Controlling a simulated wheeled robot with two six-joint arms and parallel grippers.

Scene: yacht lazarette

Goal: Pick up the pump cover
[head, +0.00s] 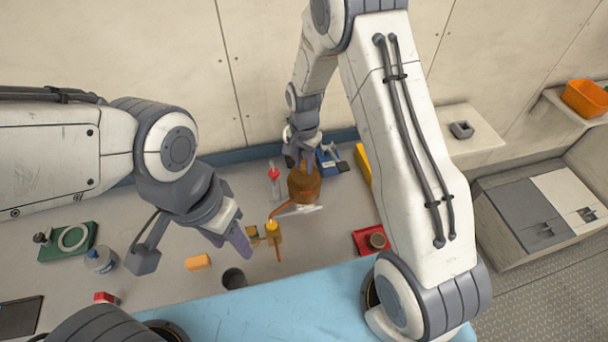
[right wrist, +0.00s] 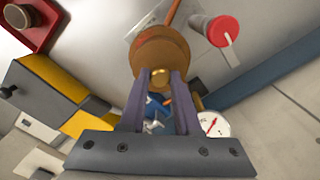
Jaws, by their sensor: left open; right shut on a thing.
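The pump cover, a round brown-bronze piece (head: 305,185) with a small brass knob, is at the back middle of the bench. In the right wrist view the pump cover (right wrist: 160,49) sits at the tips of my right gripper (right wrist: 160,78), whose two fingers are shut on its knob. In the head view my right gripper (head: 302,164) comes down on it from above. I cannot tell whether the cover touches what is below it. My left gripper (head: 236,236) is open and empty over the middle of the bench, left of the cover.
A red-capped bottle (head: 274,178) stands close left of the cover, and a blue item (head: 329,160) is just behind it. A yellow-orange fitting (head: 272,230) and a dark cup (head: 234,279) are near my left gripper. A red tray (head: 364,243) lies to the right.

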